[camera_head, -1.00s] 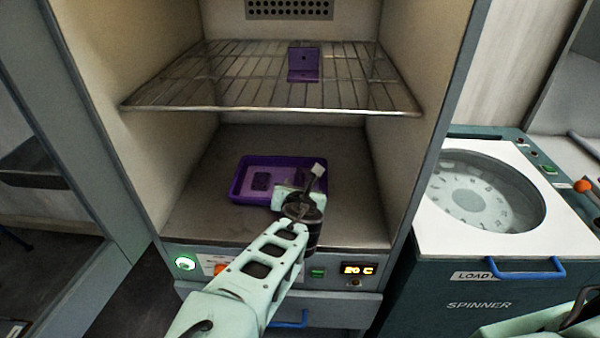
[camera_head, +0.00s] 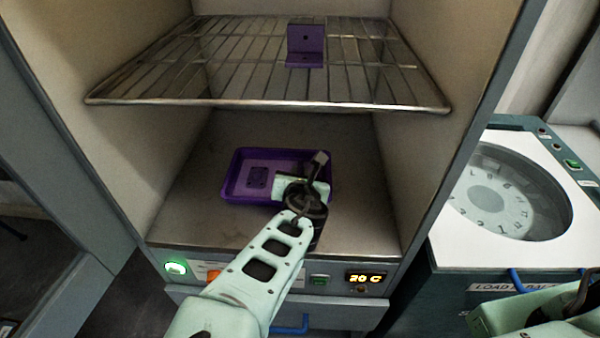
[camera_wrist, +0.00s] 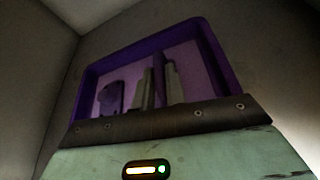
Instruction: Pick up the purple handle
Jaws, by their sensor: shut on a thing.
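A purple tray (camera_head: 238,190) sits on the floor of the open cabinet. My gripper (camera_head: 290,187) reaches into its right side. In the wrist view, my gripper's two pale fingers (camera_wrist: 159,88) are shut on a thin, upright purple piece, which looks like the purple handle (camera_wrist: 159,64). In the head view my gripper hides this piece. A second, flat purple piece (camera_head: 257,178) lies in the tray's left part; it also shows in the wrist view (camera_wrist: 110,98). I cannot tell whether the held piece touches the tray floor.
A wire shelf (camera_head: 200,75) spans the cabinet above the tray, with a purple bracket (camera_head: 305,45) on it. Cabinet walls close in on both sides. A control panel (camera_head: 340,280) runs along the front edge. A spinner (camera_head: 500,200) stands at the right.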

